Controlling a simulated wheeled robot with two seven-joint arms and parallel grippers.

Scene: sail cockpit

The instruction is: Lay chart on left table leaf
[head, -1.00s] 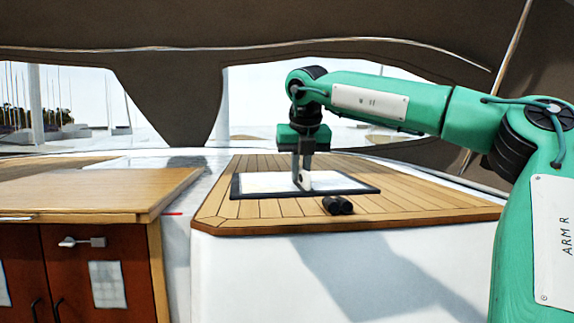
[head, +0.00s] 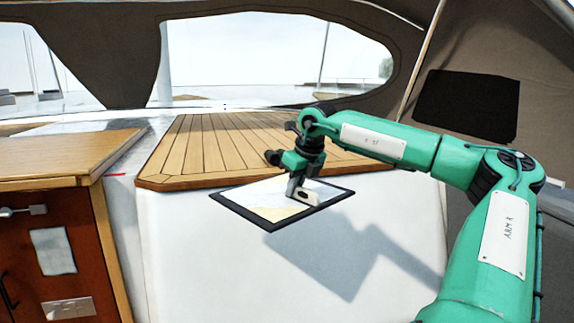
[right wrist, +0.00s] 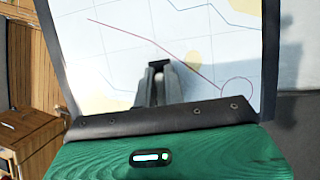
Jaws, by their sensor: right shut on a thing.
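The chart (head: 262,199) is a flat pale sheet with a dark border. My right gripper (head: 303,195) is shut on it and holds it tilted in the air, in front of the teak bench's front edge. In the right wrist view the chart (right wrist: 120,45) shows a red course line and pale yellow land, with the fingertips (right wrist: 158,68) over it. The wooden table leaf (head: 60,157) is at the left in the head view, its top bare where it shows. My left gripper is not in view.
A white bench front (head: 190,260) lies below. A cabinet (head: 50,250) with a latch is under the table leaf. A gap separates leaf and bench.

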